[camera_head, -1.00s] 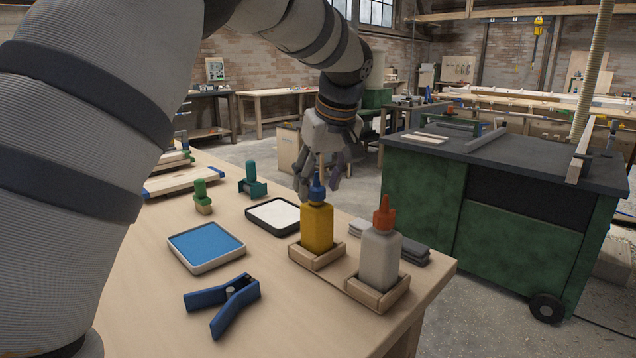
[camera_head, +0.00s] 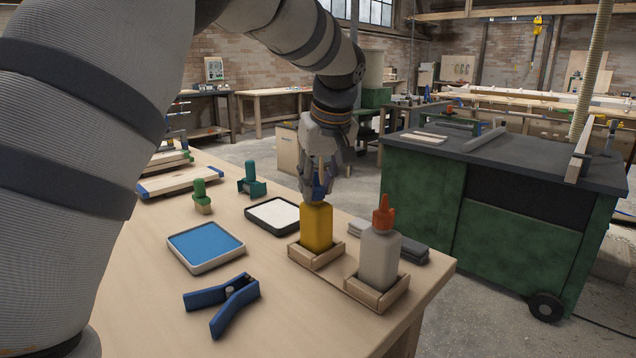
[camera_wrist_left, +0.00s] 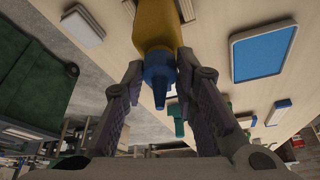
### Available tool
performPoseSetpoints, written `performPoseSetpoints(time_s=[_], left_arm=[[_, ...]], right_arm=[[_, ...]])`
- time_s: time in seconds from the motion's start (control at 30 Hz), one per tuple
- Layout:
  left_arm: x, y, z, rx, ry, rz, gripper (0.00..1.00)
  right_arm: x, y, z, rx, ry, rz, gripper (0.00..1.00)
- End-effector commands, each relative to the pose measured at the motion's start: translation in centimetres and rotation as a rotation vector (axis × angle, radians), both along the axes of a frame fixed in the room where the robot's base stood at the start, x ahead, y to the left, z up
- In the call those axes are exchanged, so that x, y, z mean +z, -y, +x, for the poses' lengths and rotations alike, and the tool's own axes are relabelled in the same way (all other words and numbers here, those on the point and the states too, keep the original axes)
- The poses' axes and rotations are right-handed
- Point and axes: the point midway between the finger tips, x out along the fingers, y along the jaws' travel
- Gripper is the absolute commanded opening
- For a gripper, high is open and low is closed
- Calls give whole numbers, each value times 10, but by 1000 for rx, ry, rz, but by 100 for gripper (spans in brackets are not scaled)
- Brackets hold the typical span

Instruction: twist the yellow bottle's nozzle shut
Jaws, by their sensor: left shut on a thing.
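The yellow bottle (camera_head: 316,228) stands upright in a small wooden holder (camera_head: 317,259) on the workbench. Its blue nozzle (camera_head: 319,189) is at the top, partly hidden by my left gripper (camera_head: 319,184), which comes down from above. In the left wrist view, the gripper's two fingers (camera_wrist_left: 160,85) are on either side of the blue nozzle (camera_wrist_left: 159,70), shut on it. The yellow bottle body (camera_wrist_left: 157,25) shows beyond them. My right gripper is not in view.
A grey-white bottle with an orange nozzle (camera_head: 380,250) stands close on the right in its own holder. A blue tray (camera_head: 205,262), a white tray (camera_head: 275,229) and blue clamp (camera_head: 222,300) lie left.

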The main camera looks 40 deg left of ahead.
Motion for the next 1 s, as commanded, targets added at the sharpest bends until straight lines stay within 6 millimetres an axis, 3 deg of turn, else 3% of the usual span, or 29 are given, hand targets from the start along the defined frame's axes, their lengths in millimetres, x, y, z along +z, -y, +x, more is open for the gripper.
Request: performPoseSetpoints(time_s=[1.0], left_arm=[[0,-5,-4,-845,4,-2,0]], right_arm=[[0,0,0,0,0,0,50]])
